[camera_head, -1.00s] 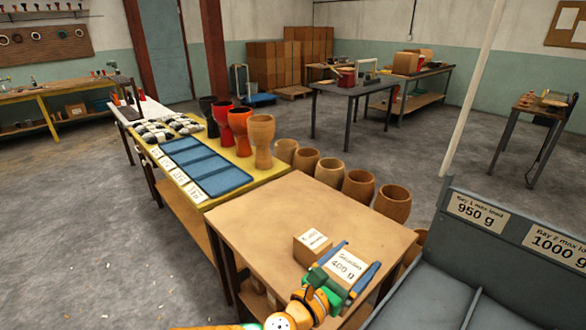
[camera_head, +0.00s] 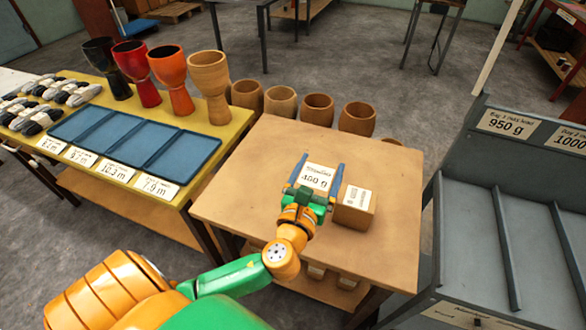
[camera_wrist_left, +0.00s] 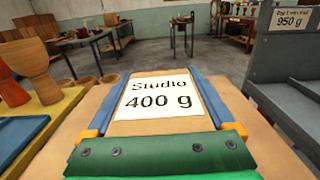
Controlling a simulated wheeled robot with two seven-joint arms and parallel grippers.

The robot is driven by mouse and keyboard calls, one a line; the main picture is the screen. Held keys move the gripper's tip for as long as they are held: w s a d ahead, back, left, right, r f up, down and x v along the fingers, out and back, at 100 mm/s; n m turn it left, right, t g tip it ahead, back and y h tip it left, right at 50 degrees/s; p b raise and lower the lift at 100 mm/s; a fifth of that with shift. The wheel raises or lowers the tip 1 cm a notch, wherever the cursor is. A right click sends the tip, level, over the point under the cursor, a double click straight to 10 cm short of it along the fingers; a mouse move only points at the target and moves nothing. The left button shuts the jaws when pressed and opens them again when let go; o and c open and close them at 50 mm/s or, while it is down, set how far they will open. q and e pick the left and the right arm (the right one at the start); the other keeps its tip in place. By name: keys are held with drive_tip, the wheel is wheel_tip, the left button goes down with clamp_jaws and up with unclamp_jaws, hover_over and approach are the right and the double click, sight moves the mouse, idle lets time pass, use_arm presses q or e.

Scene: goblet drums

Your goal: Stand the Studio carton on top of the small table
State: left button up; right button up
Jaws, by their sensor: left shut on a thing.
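The Studio carton (camera_head: 315,179) has a white label reading 400 g. My left gripper (camera_head: 321,164) is shut on it, with one blue finger along each side. The carton is over the brown-topped small table (camera_head: 275,150), near its middle. I cannot tell whether its base touches the top. In the left wrist view the Studio carton (camera_wrist_left: 157,100) lies between the fingers, label facing the camera, and its lower part is hidden. My right gripper is not in view.
Another labelled carton (camera_head: 353,212) stands close to the right of the Studio carton. Wooden drum shells (camera_head: 316,109) stand behind the table. A yellow table (camera_head: 120,178) with goblet drums and a blue tray is at left, a grey bay rack (camera_head: 525,225) at right. The table's far part is clear.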

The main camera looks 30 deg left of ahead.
use_arm(q)
drive_tip(key=w+a+f, duration=0.1)
drive_tip(key=a+f, duration=0.1)
drive_tip(key=a, duration=0.1)
drive_tip(key=w+a+f+b, duration=0.1)
drive_tip(key=a, duration=0.1)
drive_tip(key=shift+w, duration=0.35)
drive_tip(key=a+f+b, duration=0.1)
drive_tip(key=f+b, duration=0.1)
drive_tip(key=f, duration=0.1)
drive_tip(key=w+a+f+b, duration=0.1)
drive_tip(key=a+f+b, duration=0.1)
drive_tip(key=f, duration=0.1)
drive_tip(key=w+a+f+b, duration=0.1)
drive_tip(key=a+f+b, duration=0.1)
drive_tip(key=f, duration=0.1)
drive_tip(key=shift+w+a, duration=0.2)
drive_tip(key=shift+a, duration=0.05)
drive_tip(key=shift+f, duration=0.2)
drive_tip(key=shift+r, duration=0.15)
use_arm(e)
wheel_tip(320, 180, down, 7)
